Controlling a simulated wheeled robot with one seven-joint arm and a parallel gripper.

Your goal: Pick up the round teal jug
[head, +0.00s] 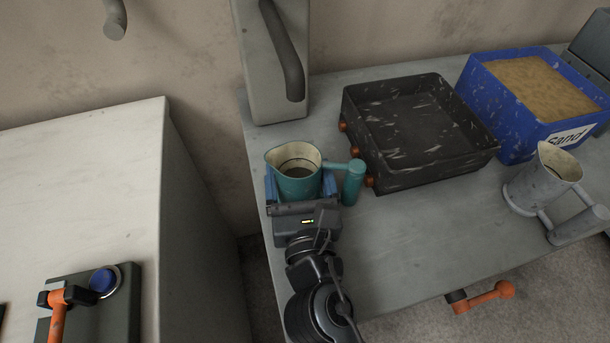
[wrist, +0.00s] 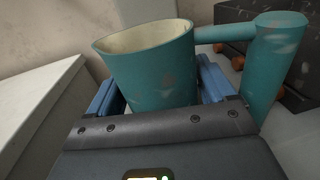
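The round teal jug (head: 298,186) stands upright near the left edge of the grey table, its handle pointing right and its cream inside showing. My gripper (head: 298,188) is at the jug, with one blue finger on each side of its body. In the wrist view the jug (wrist: 152,72) fills the space between the two fingers (wrist: 158,88). The fingertips are hidden behind the jug, so I cannot tell whether they press on it. The handle is to the right, outside the fingers.
A black tray (head: 376,178) stands close right of the jug's handle. A blue sand box (head: 486,112) and a grey jug (head: 527,188) are farther right. A grey post (head: 262,100) rises behind. A gap separates the table from the pale cabinet (head: 90,190) at left.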

